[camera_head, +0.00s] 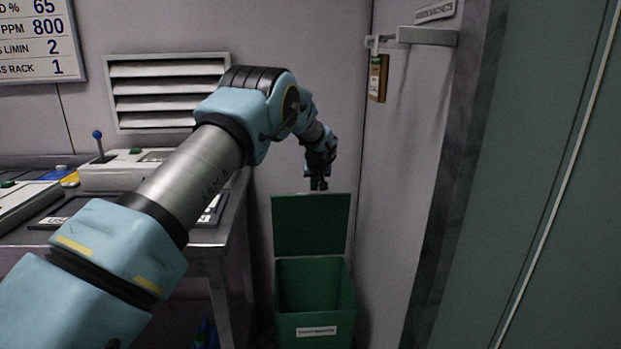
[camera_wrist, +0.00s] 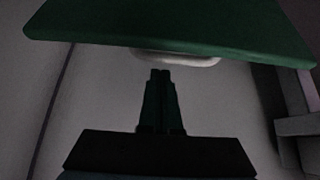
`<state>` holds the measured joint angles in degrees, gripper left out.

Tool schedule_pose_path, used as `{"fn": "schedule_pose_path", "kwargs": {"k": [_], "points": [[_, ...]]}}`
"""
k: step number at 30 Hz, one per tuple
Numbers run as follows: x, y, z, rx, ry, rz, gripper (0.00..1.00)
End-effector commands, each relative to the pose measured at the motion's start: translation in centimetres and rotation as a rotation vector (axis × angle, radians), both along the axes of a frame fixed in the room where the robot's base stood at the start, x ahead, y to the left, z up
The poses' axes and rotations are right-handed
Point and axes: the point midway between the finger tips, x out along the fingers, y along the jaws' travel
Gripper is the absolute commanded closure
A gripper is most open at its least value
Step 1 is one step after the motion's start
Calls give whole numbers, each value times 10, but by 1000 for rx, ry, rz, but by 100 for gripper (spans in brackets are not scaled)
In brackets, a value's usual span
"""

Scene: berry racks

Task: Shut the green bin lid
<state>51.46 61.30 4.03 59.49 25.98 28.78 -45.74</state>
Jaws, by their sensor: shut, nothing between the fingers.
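The green bin (camera_head: 315,300) stands on the floor in the corner, open at the top, with a white label on its front. Its green lid (camera_head: 311,224) is raised upright at the back. My gripper (camera_head: 319,187) is shut and empty, pointing down just above the lid's top edge. In the wrist view the lid (camera_wrist: 180,22) spans the top of the picture, with a pale handle (camera_wrist: 178,59) along its edge. My gripper's fingertips (camera_wrist: 160,73) show close below that handle in the picture. I cannot tell whether they touch it.
A metal table (camera_head: 215,235) with control boxes (camera_head: 115,172) stands left of the bin. The wall (camera_head: 400,150) is close on the bin's right, with a bracket (camera_head: 425,36) and a hanging tag (camera_head: 378,78) higher up. A vent (camera_head: 165,90) is on the back wall.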

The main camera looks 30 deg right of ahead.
Motion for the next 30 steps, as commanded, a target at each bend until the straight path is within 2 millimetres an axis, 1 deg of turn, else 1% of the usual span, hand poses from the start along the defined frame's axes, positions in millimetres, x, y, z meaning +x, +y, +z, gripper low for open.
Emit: {"fn": "schedule_pose_path", "kwargs": {"k": [4, 17, 22, 30], "points": [[-5, 2, -1, 1, 0, -1, 100], [-6, 3, -2, -1, -3, 0, 100], [-11, 4, -5, -9, -24, -2, 100], [-17, 7, -4, -24, -54, -2, 100]]}}
